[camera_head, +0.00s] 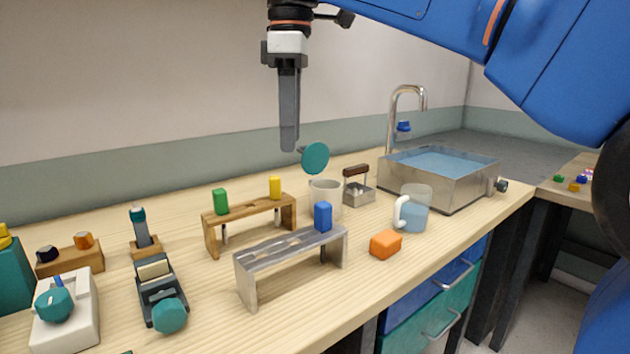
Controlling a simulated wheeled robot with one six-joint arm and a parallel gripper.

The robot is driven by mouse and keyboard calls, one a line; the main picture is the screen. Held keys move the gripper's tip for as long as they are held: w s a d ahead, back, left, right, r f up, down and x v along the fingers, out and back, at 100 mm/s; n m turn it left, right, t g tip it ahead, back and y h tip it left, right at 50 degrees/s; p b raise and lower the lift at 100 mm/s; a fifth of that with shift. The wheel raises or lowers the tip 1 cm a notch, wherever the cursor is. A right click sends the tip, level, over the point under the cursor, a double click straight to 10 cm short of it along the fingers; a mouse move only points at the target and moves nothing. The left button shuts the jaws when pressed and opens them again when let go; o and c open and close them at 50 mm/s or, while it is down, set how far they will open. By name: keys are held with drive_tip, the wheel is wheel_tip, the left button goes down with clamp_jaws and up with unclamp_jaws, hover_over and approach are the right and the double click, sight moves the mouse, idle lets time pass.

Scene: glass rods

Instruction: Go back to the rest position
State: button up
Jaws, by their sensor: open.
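My gripper (289,140) hangs pointing down from my blue arm at the top centre of the head view. A metal rack (291,257) in front holds a blue-topped rod (323,216).
A water-filled sink (440,190) with a tap stands at the back right. Several small devices crowd the left.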

drive_tip(key=s+d+f+m+t, duration=0.1)
drive_tip(key=s+d+f+m, duration=0.1)
drive_tip(key=d+f+m, duration=0.55)
drive_tip(key=s+d+f+m+t, duration=0.1)
drive_tip(key=s+d+f+m, duration=0.15)
drive_tip(key=d+f, duration=0.85)
drive_tip(key=s+d+f+m+t, duration=0.1)
drive_tip(key=s+d+f+m, duration=0.2)
drive_tip(key=s+d+f, duration=0.3)
drive_tip(key=s+d+f+m+t, duration=0.1)
drive_tip(key=s+d+f+m, duration=0.3)
drive_tip(key=f, duration=0.9)
drive_tip(key=s+d, duration=0.2)
drive_tip(key=d, duration=0.2)
drive_tip(key=shift+s+d+t, duration=0.15)
drive_tip(key=shift+d+t, duration=0.15)
